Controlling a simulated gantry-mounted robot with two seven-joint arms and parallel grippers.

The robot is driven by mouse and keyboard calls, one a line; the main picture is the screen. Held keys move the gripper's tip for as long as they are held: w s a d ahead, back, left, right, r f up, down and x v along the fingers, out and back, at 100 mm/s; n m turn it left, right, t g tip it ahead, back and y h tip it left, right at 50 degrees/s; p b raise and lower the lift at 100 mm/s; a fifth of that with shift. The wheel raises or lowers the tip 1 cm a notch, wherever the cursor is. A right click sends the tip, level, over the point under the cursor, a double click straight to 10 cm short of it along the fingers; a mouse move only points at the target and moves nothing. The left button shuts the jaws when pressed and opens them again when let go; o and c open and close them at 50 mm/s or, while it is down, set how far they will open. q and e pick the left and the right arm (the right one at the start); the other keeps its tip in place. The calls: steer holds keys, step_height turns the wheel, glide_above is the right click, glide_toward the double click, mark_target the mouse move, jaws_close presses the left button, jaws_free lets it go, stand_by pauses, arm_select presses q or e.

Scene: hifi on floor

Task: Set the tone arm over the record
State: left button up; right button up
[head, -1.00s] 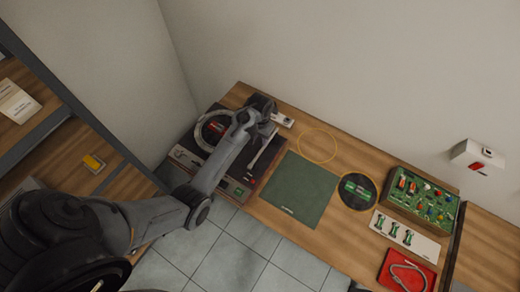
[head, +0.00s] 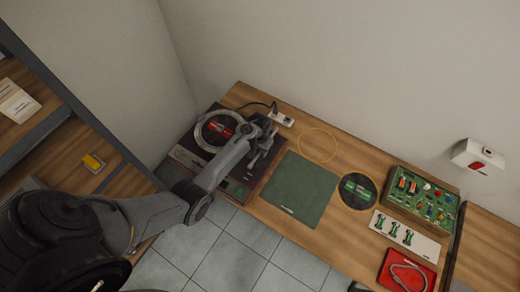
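The turntable (head: 186,157) is a dark box at the left end of the wooden bench. Its round platter has a pale ring and a dark disc with a red label (head: 221,130), which looks like a record. My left arm reaches in from the left across the turntable. My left gripper (head: 257,160) points down over the turntable's right side, where the tone arm is. The wrist and fingers cover the tone arm, and I cannot tell whether the fingers touch or grip it. Another dark disc with a green label (head: 357,191) lies on the bench. My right gripper is not in view.
A green mat (head: 298,188) lies right of the turntable, with an empty yellow ring (head: 318,145) behind it. Further right are a green circuit board (head: 422,199), a white card with green parts (head: 404,236) and a red tray (head: 407,272). A wall is behind.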

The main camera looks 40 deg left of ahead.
arm_select(q)
jaws_close()
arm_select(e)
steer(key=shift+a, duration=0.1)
